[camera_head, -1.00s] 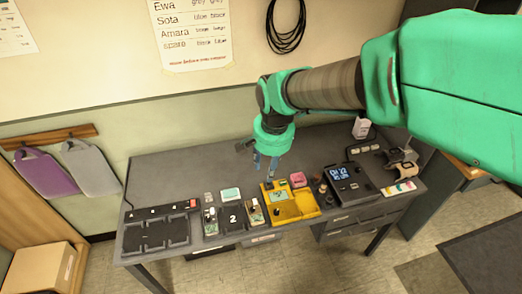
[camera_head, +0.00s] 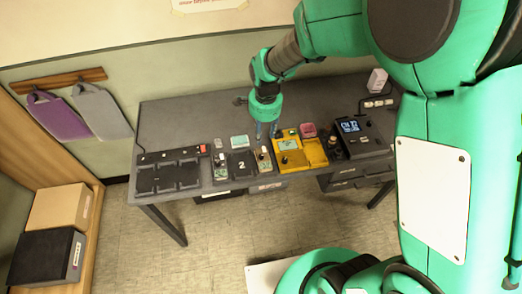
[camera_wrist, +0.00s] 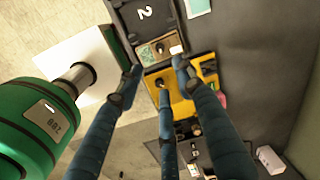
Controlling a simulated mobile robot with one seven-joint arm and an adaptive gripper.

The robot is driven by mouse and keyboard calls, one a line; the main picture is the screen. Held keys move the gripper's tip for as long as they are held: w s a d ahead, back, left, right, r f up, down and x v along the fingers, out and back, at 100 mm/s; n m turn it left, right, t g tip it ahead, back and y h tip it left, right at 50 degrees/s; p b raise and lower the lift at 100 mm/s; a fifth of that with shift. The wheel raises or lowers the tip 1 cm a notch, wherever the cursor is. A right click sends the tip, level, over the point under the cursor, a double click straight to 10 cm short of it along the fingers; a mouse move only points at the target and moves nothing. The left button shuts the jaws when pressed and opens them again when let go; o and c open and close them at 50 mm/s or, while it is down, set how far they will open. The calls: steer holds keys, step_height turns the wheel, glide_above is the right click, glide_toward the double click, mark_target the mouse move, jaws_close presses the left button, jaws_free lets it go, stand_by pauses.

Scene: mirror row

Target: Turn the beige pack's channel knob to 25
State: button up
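The beige pack (camera_head: 263,162) lies on the grey table between the black pad marked 2 (camera_head: 241,170) and the yellow tray (camera_head: 317,152). It also shows in the wrist view (camera_wrist: 147,54), with a dark round knob (camera_wrist: 160,47) on its face. The knob's setting is too small to read. My gripper (camera_head: 266,131) hangs above the table, just behind the beige pack in the head view. In the wrist view my gripper (camera_wrist: 158,76) has its blue fingers spread and empty, beyond the knob, over the edge of the pack and the yellow tray.
A similar small pack (camera_head: 220,168) stands left of the pad marked 2. The yellow tray bears its own knob (camera_wrist: 163,83). A pale green card (camera_head: 240,142) lies behind. A black device with a lit screen (camera_head: 350,128) stands right. The table's back left is bare.

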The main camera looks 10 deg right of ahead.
mark_target(261, 156)
steer(key=shift+a+f, duration=0.1)
steer(key=shift+f, duration=0.3)
steer(key=f+b, duration=0.1)
steer(key=f, duration=0.3)
steer(key=f+b, duration=0.1)
steer(key=f, duration=0.4)
steer(key=w+f, duration=0.1)
steer(key=f, duration=0.3)
steer(key=shift+a+f+b, duration=0.15)
steer(key=shift+f+b, duration=0.25)
steer(key=shift+c, duration=0.5)
jaws_close()
